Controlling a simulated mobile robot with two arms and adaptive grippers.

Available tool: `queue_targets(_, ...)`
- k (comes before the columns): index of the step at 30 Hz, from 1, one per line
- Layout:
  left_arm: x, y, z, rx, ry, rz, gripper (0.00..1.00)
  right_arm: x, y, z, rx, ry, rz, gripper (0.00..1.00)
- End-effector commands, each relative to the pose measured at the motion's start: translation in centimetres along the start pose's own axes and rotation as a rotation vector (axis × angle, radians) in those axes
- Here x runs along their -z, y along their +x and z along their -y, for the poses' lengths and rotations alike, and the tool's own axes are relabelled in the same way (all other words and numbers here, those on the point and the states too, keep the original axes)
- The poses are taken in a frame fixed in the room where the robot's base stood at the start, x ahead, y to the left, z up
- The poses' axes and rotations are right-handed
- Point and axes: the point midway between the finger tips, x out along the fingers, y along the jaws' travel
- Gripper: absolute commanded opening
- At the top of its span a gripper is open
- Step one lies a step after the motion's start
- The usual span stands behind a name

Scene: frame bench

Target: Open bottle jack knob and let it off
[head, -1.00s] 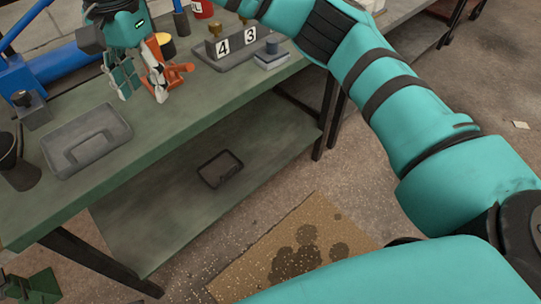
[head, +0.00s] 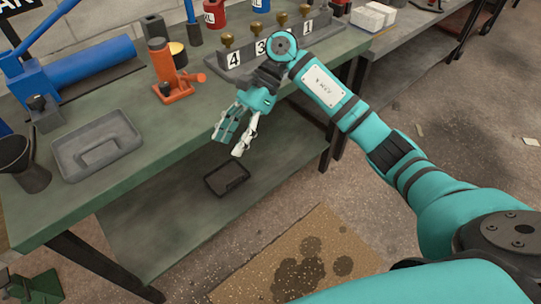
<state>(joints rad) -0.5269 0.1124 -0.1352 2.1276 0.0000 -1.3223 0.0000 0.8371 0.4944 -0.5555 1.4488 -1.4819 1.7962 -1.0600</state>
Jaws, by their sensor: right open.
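My right gripper (head: 232,143) is open and empty. It hangs in front of the bench's front edge, to the right of and nearer than the jack, apart from it. My left gripper does not show.
A grey tray (head: 97,143) and a dark cup (head: 22,160) stand on the bench at the left. A blue press (head: 85,68) is behind them. A numbered rack with brass knobs (head: 262,50) is at the back right. A black tray (head: 227,177) lies on the lower shelf.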

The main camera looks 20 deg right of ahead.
Motion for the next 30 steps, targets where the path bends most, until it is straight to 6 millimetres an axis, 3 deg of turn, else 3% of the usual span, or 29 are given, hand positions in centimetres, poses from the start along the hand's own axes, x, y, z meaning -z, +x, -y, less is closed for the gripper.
queue_targets(12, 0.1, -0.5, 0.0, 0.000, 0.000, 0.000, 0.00, 7.7, 1.0, -1.9, 0.135, 0.357, 0.321, 0.47)
queue_targets(18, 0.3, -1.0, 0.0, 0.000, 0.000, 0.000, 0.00, 9.3, 1.3, -1.2, 0.237, 0.587, 0.570, 0.47)
queue_targets(23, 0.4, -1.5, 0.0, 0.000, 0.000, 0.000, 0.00, 9.4, 1.3, 0.5, 0.305, 0.777, 0.804, 0.47)
queue_targets(30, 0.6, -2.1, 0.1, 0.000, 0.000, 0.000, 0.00, 11.2, 0.9, 3.0, 0.383, 1.095, 1.146, 0.47)
